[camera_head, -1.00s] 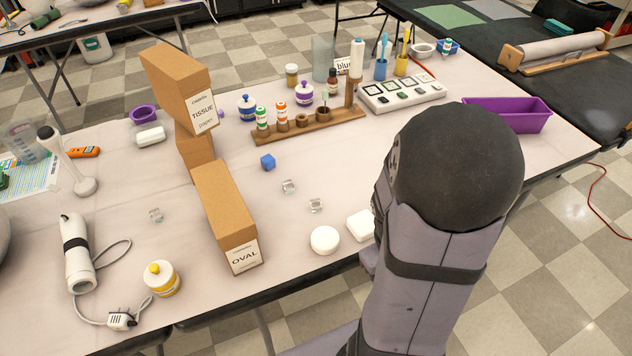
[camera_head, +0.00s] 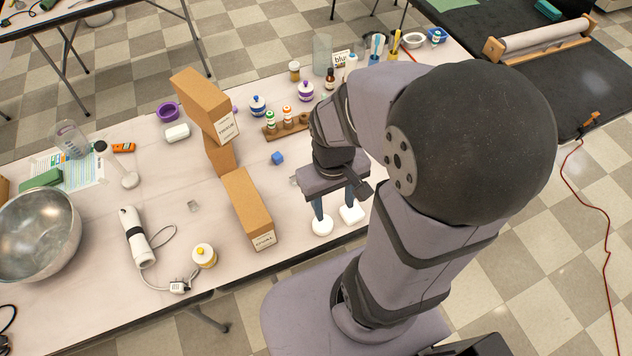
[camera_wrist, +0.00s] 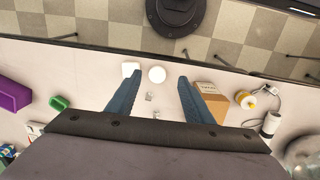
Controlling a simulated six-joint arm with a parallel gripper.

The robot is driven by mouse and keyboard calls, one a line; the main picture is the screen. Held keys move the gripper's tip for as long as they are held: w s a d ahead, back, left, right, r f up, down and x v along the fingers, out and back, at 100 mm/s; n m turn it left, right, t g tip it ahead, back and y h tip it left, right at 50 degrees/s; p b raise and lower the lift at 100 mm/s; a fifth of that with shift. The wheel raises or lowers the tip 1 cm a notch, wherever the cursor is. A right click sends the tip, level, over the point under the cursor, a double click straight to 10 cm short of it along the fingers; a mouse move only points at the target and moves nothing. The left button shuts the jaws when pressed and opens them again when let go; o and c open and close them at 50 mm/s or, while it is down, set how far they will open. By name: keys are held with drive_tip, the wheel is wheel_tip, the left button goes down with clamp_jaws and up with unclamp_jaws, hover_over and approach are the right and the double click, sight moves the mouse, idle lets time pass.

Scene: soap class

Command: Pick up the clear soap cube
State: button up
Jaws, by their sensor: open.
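One clear soap cube (camera_head: 194,206) lies on the table left of the cardboard boxes. Another clear cube (camera_head: 293,180) is just visible beside my gripper in the head view. The wrist view shows two small clear cubes, a nearer one (camera_wrist: 149,97) and one partly hidden by my gripper's body (camera_wrist: 157,114), both between the fingers. My gripper (camera_head: 336,212) points down, open and empty, over the table's front part. In the wrist view its two blue fingers (camera_wrist: 160,77) stand wide apart. Their height above the table is hard to tell.
A white round soap (camera_head: 322,227) and a white square soap (camera_head: 352,214) lie under the fingers near the front edge.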

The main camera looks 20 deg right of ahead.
wheel_tip(320, 180, up, 7)
drive_tip(key=a+p, duration=0.3)
drive_tip(key=p, duration=0.2)
drive_tip(key=w+d+f+m+t+y+b, duration=0.1)
drive_tip(key=w+d+f+m+y+b, duration=0.1)
drive_tip(key=f+m+b, duration=0.5)
drive_tip(key=w+d+f+m+t+y+b, duration=0.1)
drive_tip(key=w+d+f+m+y+b, duration=0.2)
drive_tip(key=w+d+f+m+b, duration=0.2)
drive_tip(key=w+d+f+m+t+y+b, duration=0.2)
drive_tip(key=w+d+f+m+y+b, duration=0.1)
drive_tip(key=f+m+b, duration=0.7)
drive_tip(key=shift+w+d+f+m+b, duration=0.25)
drive_tip(key=shift+w+f+b, duration=0.4)
drive_tip(key=shift+f+b, duration=0.45)
drive_tip(key=shift+w+d+f+m+b, duration=0.2)
drive_tip(key=shift+w+f+b, duration=0.55)
drive_tip(key=shift+b, duration=0.55)
drive_tip(key=shift+w+d+f+m+t, duration=0.15)
drive_tip(key=shift+d+f+m+t, duration=0.1)
drive_tip(key=shift+d+m+t, duration=0.2)
drive_tip(key=shift+y, duration=0.3)
drive_tip(key=shift+x, duration=3.6)
drive_tip(key=shift+w, duration=0.1)
clamp_jaws()
